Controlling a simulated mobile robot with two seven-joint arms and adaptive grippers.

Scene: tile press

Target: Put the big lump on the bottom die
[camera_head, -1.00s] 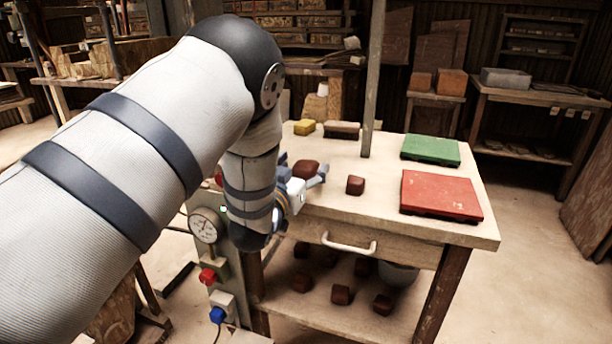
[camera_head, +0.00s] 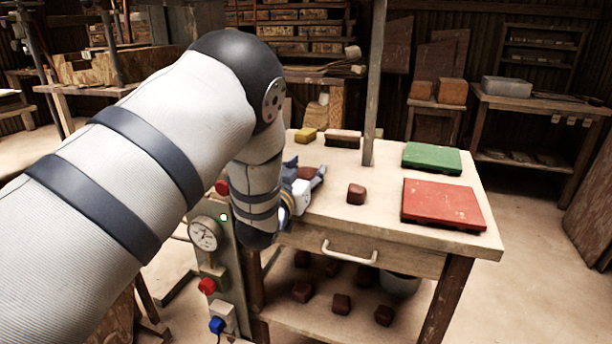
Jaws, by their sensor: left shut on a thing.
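My left gripper (camera_head: 311,181) is at the left part of the tabletop, shut on the big brown lump (camera_head: 307,172). Only a small part of this lump shows between the fingers. My left arm covers much of the left side of the view. The bottom die cannot be made out; the part of the press behind my arm is hidden. A smaller brown lump (camera_head: 356,194) lies apart on the table, right of the gripper. My right gripper is not in view.
A panel with a gauge (camera_head: 205,234) and buttons stands at the left front. Several lumps lie below.

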